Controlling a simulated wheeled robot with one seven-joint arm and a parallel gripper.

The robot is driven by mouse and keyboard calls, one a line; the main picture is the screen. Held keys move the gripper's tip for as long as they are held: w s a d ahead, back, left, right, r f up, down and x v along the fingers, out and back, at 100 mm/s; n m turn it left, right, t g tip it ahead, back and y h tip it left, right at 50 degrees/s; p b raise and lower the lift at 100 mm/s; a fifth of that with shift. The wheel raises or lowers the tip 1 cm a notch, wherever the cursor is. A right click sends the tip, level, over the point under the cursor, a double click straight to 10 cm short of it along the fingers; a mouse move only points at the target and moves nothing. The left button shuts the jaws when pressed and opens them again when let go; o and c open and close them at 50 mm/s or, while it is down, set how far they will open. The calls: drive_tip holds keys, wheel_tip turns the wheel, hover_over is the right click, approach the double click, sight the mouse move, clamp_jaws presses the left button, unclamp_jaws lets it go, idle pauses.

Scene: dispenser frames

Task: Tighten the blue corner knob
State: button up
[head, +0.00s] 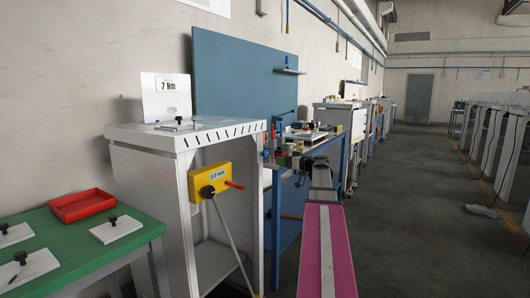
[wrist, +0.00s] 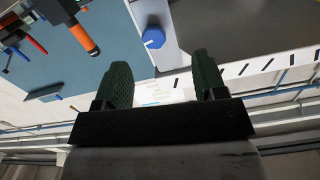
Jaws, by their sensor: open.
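The blue knob (wrist: 153,38) shows in the wrist view, at the corner of a pale grey frame part (wrist: 148,9). It is small and round with a flattened side. My gripper (wrist: 160,60) is open and empty, its two dark green fingers spread wide. In the picture the knob lies above the gap between the fingertips, a little left of its middle, and apart from both fingers. How far it is in depth is hard to tell. In the head view I cannot make out the blue knob, and my gripper is not clear among the bench clutter.
A white slotted cabinet (head: 150,134) carries a "7 Nm" card (head: 167,97) and a yellow box (head: 210,180) with a red lever. A green table (head: 75,250) holds a red tray (head: 82,205). A blue-framed bench (head: 284,222) stands beyond the cabinet.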

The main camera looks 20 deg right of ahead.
sight(267, 153)
drive_tip(key=shift+t, duration=0.3)
drive_tip(key=x, duration=0.3)
drive_tip(key=r+x, duration=0.1)
drive_tip(key=x, duration=0.3)
drive_tip(key=w+d+x, duration=0.1)
drive_tip(key=x, duration=0.2)
drive_tip(key=shift+w+r, duration=0.15)
drive_tip(key=shift+r, duration=0.2)
drive_tip(key=c, duration=0.9)
